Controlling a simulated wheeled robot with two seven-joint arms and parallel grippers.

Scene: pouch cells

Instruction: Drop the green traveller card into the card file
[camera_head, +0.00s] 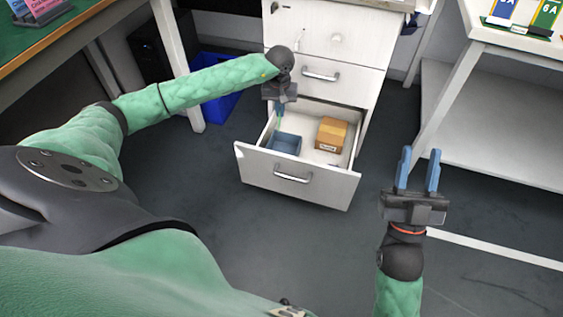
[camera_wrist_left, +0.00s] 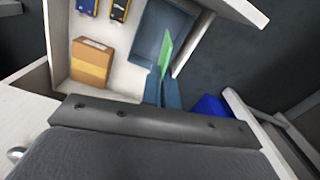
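The green traveller card (camera_wrist_left: 166,50) is held upright between the blue fingertips of my left gripper (camera_wrist_left: 162,92). In the head view the left gripper (camera_head: 281,108) points down into the open drawer, and only a thin strip of the card (camera_head: 280,121) shows. A blue-grey open box, which looks like the card file (camera_head: 285,148), sits in the left of the drawer. It also shows in the left wrist view (camera_wrist_left: 148,42), just beyond the card. I cannot tell whether the card's lower edge is inside it. My right gripper (camera_head: 419,157) is open and empty, right of the drawer.
The open drawer (camera_head: 290,180) belongs to a white cabinet. A cardboard box (camera_head: 331,134) lies in it, right of the blue-grey box. A blue bin (camera_head: 212,100) stands behind left; a white bench (camera_head: 500,120) stands right.

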